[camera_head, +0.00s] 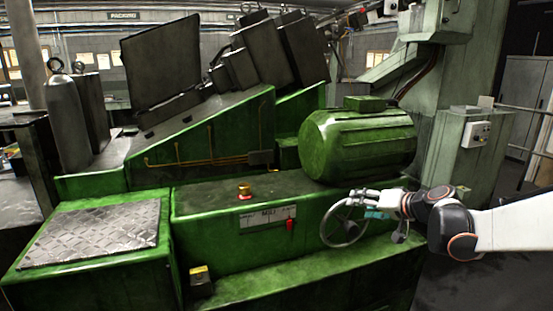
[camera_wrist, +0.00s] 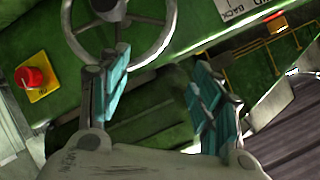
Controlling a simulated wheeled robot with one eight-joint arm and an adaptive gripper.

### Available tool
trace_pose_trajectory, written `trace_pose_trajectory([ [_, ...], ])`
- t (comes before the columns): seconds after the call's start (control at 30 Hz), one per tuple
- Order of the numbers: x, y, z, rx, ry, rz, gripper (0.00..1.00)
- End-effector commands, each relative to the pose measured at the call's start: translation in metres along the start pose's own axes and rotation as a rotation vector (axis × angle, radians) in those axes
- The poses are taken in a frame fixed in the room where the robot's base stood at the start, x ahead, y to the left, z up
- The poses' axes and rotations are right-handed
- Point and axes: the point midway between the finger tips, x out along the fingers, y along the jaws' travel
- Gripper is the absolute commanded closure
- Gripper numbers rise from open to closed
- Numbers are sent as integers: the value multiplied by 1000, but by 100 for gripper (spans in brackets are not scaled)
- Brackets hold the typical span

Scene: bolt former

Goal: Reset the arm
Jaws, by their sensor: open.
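My gripper (camera_head: 368,203) is at the right of the head view, beside the handwheel (camera_head: 341,222) on the front of the green machine (camera_head: 225,215). In the wrist view my gripper (camera_wrist: 160,88) is open, with its two teal-padded fingers wide apart and nothing between them. The grey handwheel (camera_wrist: 160,45) is at the top left there, and the left finger overlaps its lower rim; I cannot tell whether they touch. My white and black arm reaches in from the right.
A green motor (camera_head: 358,142) sits just above my gripper. A red lever (camera_head: 290,226) and a brass knob (camera_head: 244,190) are to the left. In the wrist view, a red button (camera_wrist: 32,77) sits on a yellow plate. Open floor (camera_head: 460,285) shows at the lower right.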

Motion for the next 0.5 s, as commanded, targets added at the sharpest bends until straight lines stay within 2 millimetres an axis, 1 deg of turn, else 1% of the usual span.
trace_pose_trajectory([
  [0.03,-8,-21,12,-12,-27,13,41],
  [0.2,-34,-68,51,-50,-102,74,41],
  [0.3,-53,-91,75,-74,-139,111,41],
  [0.4,-73,-109,101,-104,-173,149,41],
  [0.47,-86,-117,116,-121,-190,173,41],
  [0.5,-95,-121,127,-133,-201,190,41],
])
